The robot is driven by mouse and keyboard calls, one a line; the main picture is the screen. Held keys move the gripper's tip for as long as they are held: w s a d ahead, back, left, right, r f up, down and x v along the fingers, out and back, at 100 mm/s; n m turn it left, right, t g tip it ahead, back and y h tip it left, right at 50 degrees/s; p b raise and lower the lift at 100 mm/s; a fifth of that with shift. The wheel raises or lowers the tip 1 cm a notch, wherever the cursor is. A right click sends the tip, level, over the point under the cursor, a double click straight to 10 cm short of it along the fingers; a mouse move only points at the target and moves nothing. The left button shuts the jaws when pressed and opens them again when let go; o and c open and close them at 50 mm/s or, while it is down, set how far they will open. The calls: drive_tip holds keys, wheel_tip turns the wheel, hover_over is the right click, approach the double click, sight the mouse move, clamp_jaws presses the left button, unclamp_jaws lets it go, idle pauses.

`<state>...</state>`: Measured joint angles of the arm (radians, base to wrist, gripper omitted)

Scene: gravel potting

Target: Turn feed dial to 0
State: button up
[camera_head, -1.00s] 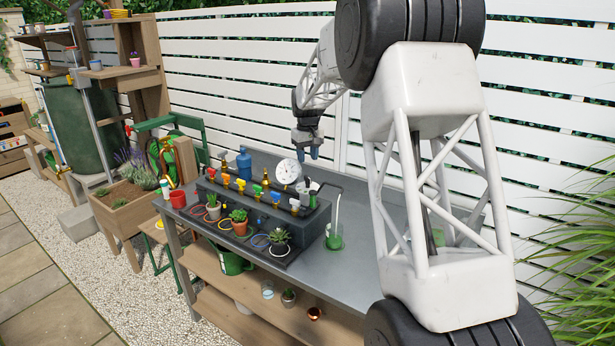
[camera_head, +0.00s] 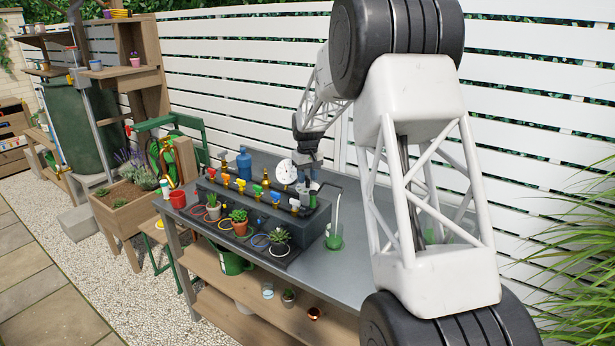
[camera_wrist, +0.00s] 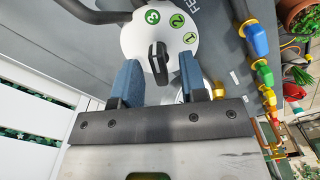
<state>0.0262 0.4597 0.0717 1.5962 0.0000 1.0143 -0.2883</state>
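The feed dial (camera_wrist: 188,62) is a white disc with green number spots 3, 2 and 1 showing in the wrist view; no 0 is visible. Its black bar-shaped knob (camera_wrist: 158,62) points roughly up and down in that picture. My gripper (camera_wrist: 160,66) is open, with one blue finger on each side of the knob and a gap at both sides. How deep the fingers reach around the knob I cannot tell.
A row of coloured taps runs along the dark valve box (camera_head: 262,207), with potted plants in front. A green cup (camera_head: 334,241) stands to the right. The grey bench top (camera_head: 357,265) is clear farther right.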

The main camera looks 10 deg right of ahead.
clamp_jaws()
